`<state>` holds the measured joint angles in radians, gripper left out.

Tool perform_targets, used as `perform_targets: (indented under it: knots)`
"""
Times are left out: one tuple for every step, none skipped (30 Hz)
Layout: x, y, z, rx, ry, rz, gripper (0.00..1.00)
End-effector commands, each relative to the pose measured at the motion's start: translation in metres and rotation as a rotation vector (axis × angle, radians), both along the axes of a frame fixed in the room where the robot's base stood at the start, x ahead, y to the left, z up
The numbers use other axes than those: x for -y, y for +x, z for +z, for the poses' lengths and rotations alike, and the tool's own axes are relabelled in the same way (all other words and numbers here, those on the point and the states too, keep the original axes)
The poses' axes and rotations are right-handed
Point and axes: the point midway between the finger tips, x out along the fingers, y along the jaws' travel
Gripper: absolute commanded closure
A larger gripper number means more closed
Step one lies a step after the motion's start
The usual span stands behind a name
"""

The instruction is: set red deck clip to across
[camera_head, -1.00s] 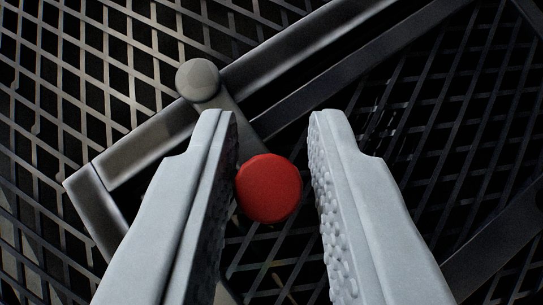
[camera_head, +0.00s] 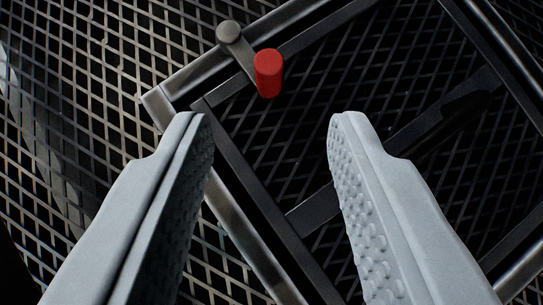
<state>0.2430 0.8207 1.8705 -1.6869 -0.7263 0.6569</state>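The red deck clip shows as a red cylindrical knob (camera_head: 268,73) on a short grey arm (camera_head: 240,60). The arm runs from a round grey pivot (camera_head: 228,33) on the frame's upper-left bar, and the knob end lies over the inner dark bar, so the arm crosses the gap between the two bars. My gripper (camera_head: 270,122) is open and empty. Its two pale grey fingers with studded inner pads point up the picture, and the knob is beyond their tips, not between them. Nothing hides the knob.
A square outer metal frame (camera_head: 250,240) surrounds a dark inner frame (camera_head: 262,192) with mesh and a cross bar (camera_head: 415,130). Diamond grating (camera_head: 90,90) spreads to the left.

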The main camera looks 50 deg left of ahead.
Motion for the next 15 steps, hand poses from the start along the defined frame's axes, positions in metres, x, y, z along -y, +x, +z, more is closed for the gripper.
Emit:
perform_targets:
  knots:
    - [0.007, -0.005, 0.008, 0.001, 0.0, -0.002, 0.63]
    - [0.011, -0.007, 0.013, 0.001, 0.0, -0.002, 0.63]
    - [0.015, -0.01, 0.018, 0.001, -0.001, -0.003, 0.63]
    - [0.018, -0.012, 0.022, 0.002, -0.001, -0.002, 0.63]
    - [0.021, -0.014, 0.025, 0.001, -0.002, -0.001, 0.63]
    - [0.025, -0.017, 0.03, 0.001, -0.002, -0.001, 0.63]
    - [0.028, -0.019, 0.033, 0.002, -0.001, -0.002, 0.63]
    - [0.03, -0.021, 0.036, 0.001, 0.0, -0.002, 0.63]
    - [0.033, -0.023, 0.04, -0.001, -0.001, -0.001, 0.63]
    - [0.035, -0.024, 0.042, 0.0, 0.0, -0.001, 0.63]
    - [0.036, -0.025, 0.044, 0.001, 0.0, -0.001, 0.63]
    - [0.038, -0.026, 0.047, 0.001, 0.0, -0.001, 0.63]
    - [0.039, -0.027, 0.048, 0.001, 0.0, -0.001, 0.63]
    - [0.04, -0.028, 0.049, 0.001, 0.0, -0.001, 0.63]
    - [0.041, -0.029, 0.05, 0.0, 0.0, 0.0, 0.63]
